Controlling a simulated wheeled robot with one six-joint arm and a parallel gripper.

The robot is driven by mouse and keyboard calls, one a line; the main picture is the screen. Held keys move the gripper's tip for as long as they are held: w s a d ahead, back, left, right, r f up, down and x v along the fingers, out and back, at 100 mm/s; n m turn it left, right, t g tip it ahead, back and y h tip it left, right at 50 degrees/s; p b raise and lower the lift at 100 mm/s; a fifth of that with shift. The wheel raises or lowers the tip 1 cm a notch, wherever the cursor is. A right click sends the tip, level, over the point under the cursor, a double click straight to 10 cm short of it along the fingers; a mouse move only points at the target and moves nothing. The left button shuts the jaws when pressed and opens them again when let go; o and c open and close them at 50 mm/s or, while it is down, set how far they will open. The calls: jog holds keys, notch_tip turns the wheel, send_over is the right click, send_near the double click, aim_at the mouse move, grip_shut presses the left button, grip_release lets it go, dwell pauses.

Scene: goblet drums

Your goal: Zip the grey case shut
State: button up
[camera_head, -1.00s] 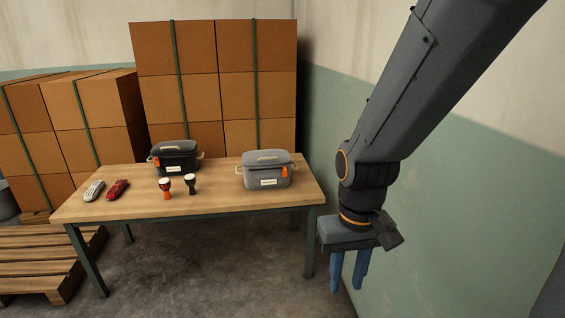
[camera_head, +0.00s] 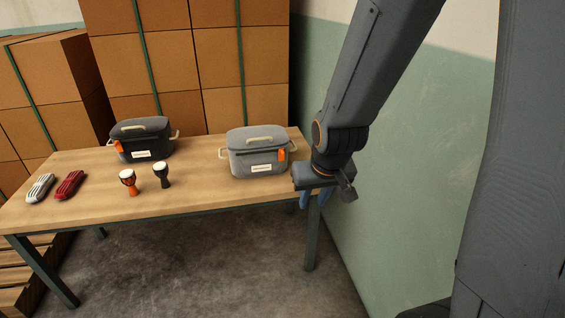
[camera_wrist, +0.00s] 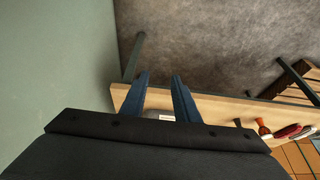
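The grey case (camera_head: 257,164) stands upright near the right end of the wooden table, its lid down. An orange pull tab (camera_head: 282,155) hangs at the right of its front, beside a white label; how far the zip is closed is too small to tell. My gripper (camera_head: 309,198) is to the right of the case, by the table's right edge, apart from the case and pointing down. In the wrist view its blue fingers (camera_wrist: 161,82) stand apart with nothing between them. A sliver of the grey case (camera_wrist: 152,113) shows beyond the fingers there, mostly hidden by my gripper.
The table (camera_head: 215,193) also holds a dark case (camera_head: 143,141), an orange drum (camera_head: 129,181), a dark drum (camera_head: 162,175), and a white (camera_head: 40,187) and a red (camera_head: 69,185) ribbed object. Stacked boxes (camera_head: 165,60) stand behind. A green wall (camera_head: 410,150) is close on the right.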

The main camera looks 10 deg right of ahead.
jog(key=w+f+t+b, duration=0.4)
jog(key=w, duration=0.5)
jog(key=w+f+t+b, duration=0.3)
jog(key=w+f+b, duration=0.1)
jog(key=w, duration=0.5)
jog(key=t+b, duration=0.7)
jog(key=b, duration=0.1)
send_near(283, 154)
jog(key=w, duration=0.9)
jog(key=shift+w+d+r, duration=0.1)
jog(key=shift+w+r, duration=0.05)
jog(key=shift+r, duration=0.05)
grip_shut()
